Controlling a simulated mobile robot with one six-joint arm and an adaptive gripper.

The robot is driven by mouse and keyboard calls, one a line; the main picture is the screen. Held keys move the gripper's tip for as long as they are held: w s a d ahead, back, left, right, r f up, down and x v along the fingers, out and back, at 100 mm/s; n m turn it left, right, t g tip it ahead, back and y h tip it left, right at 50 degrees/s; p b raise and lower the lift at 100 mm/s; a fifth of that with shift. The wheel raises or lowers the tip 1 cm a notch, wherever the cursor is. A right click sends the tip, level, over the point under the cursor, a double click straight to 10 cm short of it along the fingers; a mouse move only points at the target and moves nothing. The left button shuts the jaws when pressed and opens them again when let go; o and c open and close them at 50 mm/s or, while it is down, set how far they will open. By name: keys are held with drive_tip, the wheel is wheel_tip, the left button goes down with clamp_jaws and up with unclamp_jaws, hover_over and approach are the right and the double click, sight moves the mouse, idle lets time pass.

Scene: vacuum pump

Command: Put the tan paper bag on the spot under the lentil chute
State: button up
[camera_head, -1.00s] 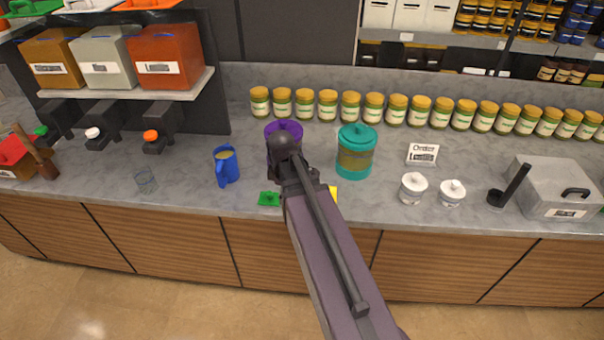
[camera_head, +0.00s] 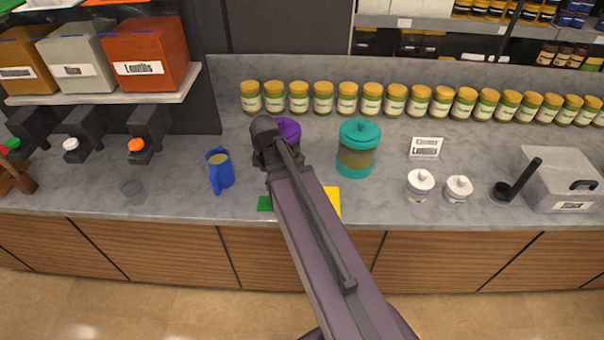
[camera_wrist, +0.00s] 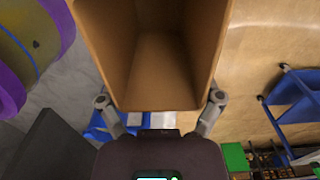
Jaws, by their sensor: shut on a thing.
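The tan paper bag (camera_wrist: 160,70) fills the upper middle of the wrist view, its open mouth facing the camera and its inside looking empty. My gripper (camera_wrist: 160,101) is shut on it, one finger at each side of the rim. In the head view my arm hides the bag and the fingers. The lentil bin (camera_head: 150,55) is the orange-red box on the left shelf, with a readable label. Its dark chute (camera_head: 147,124) with an orange knob (camera_head: 136,145) hangs below.
A blue jug (camera_head: 220,172) stands between the chute and my arm. A purple-lidded jar (camera_head: 289,129) and a teal jar (camera_head: 357,150) are close to the arm. A row of jars lines the back wall. White pots (camera_head: 419,184) and a grey box (camera_head: 562,180) stand at right.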

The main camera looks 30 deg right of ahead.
idle(0.3)
drive_tip(key=w+a+f+b, duration=0.1)
drive_tip(key=w+a, duration=0.1)
drive_tip(key=w, duration=0.7)
drive_tip(key=w+a+f+b, duration=0.2)
drive_tip(key=w+a, duration=0.1)
drive_tip(key=w, duration=0.6)
drive_tip(key=shift+w+a, duration=0.35)
drive_tip(key=shift+f, duration=0.15)
drive_tip(key=shift+w+f+b, duration=0.2)
drive_tip(key=shift+f+b, duration=1.7)
drive_tip(key=shift+b, duration=0.1)
